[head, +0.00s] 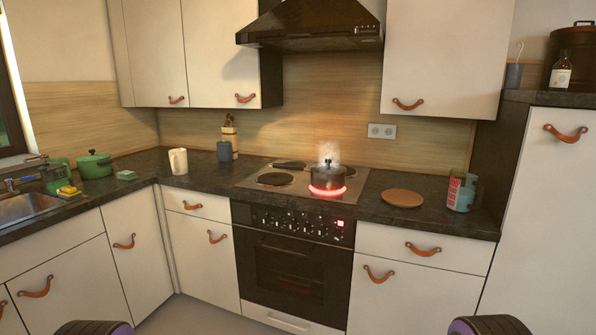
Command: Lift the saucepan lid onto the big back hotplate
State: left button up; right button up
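A dark saucepan (328,179) stands on the front right hotplate, which glows red (328,192). Its lid (328,170) appears to sit on top, with a small knob showing, and steam rises above it. The pan's dark handle (287,165) points back and left, over the back left hotplate area. The back hotplates are partly hidden by the handle, pan and steam, so their sizes are hard to tell. Neither gripper shows; only rounded dark and purple parts of my arms show at the bottom edge.
The cooker top (250,183) has a bare front left hotplate (275,179). The range hood (312,28) hangs above.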

aim_at(330, 170)
jog(key=u, duration=1.4)
jog(key=i, duration=2.9)
jog(key=z, duration=3.05)
